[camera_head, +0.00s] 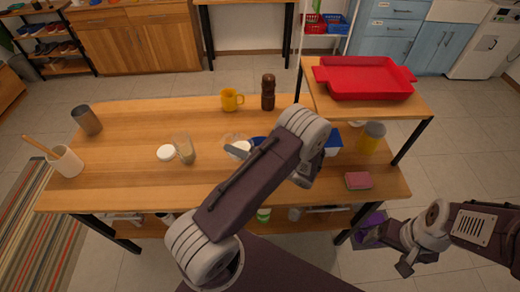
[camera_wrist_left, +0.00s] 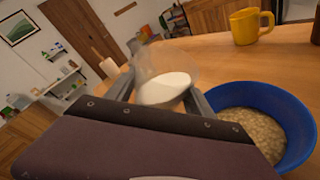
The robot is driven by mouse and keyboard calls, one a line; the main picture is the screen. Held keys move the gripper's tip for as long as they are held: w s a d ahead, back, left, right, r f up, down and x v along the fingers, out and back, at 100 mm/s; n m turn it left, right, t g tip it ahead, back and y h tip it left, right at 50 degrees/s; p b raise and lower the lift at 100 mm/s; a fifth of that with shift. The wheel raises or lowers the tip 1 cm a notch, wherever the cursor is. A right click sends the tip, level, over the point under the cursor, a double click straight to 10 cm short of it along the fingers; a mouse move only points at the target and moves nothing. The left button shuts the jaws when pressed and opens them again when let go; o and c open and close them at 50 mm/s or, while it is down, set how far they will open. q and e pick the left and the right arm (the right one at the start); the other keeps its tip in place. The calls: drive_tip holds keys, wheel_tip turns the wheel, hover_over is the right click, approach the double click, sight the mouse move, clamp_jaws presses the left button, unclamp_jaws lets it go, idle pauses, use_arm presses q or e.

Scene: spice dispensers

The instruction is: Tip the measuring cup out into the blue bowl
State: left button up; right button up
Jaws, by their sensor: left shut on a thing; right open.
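The measuring cup (camera_wrist_left: 163,72) is clear and holds white contents. My left gripper (camera_wrist_left: 160,90) is shut on it; the cup also shows in the head view (camera_head: 234,147). In the left wrist view it looks tilted, but I cannot tell by how much. The blue bowl (camera_wrist_left: 222,92) is just right of the cup and holds tan, grainy contents. In the head view the blue bowl (camera_head: 258,140) is mostly hidden behind my left gripper and arm. My right gripper (camera_head: 404,262) is open and empty, low beyond the table's front right.
A glass jar (camera_head: 184,149) and a white round item (camera_head: 166,153) stand left of the cup. A yellow mug (camera_head: 231,100) and a brown mill (camera_head: 268,92) stand behind. A red tray (camera_head: 362,80) sits on a raised shelf right. The table's left middle is clear.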

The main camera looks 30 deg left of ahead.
sight(251, 145)
use_arm(q)
drive_tip(key=shift+w+r+m, duration=0.1)
drive_tip(key=shift+r+m, duration=0.2)
drive_tip(key=shift+r, duration=0.3)
drive_tip(key=shift+f, duration=0.15)
drive_tip(key=shift+f+m+y+b, duration=0.25)
drive_tip(key=shift+m+y+b, duration=0.25)
drive_tip(key=shift+m+b, duration=0.25)
drive_tip(key=shift+w+d+r+m+y+b, duration=0.1)
drive_tip(key=shift+r+m+y+b, duration=0.3)
drive_tip(key=shift+m, duration=0.45)
drive_tip(key=shift+w+r+m+y+b, duration=0.1)
drive_tip(key=shift+r+m+y+b, duration=0.3)
drive_tip(key=shift+m, duration=0.4)
idle(1.4)
drive_tip(key=shift+w+d+r+m+y+p, duration=0.2)
drive_tip(key=shift+w+d+m, duration=0.05)
drive_tip(key=shift+w+m, duration=0.2)
drive_tip(key=shift+w+d+r+m+y+p, duration=0.2)
drive_tip(key=shift+w+m, duration=0.1)
drive_tip(key=shift+m, duration=0.15)
idle(0.6)
drive_tip(key=shift+w+d+r+m+t+y+p, duration=0.15)
drive_tip(key=shift+r+m+t+y+p, duration=0.15)
drive_tip(key=shift+m, duration=0.35)
drive_tip(key=shift+w+r+m+t+y+p, duration=0.15)
drive_tip(key=shift+m+t+p, duration=0.25)
drive_tip(key=shift+m, duration=0.25)
idle(0.6)
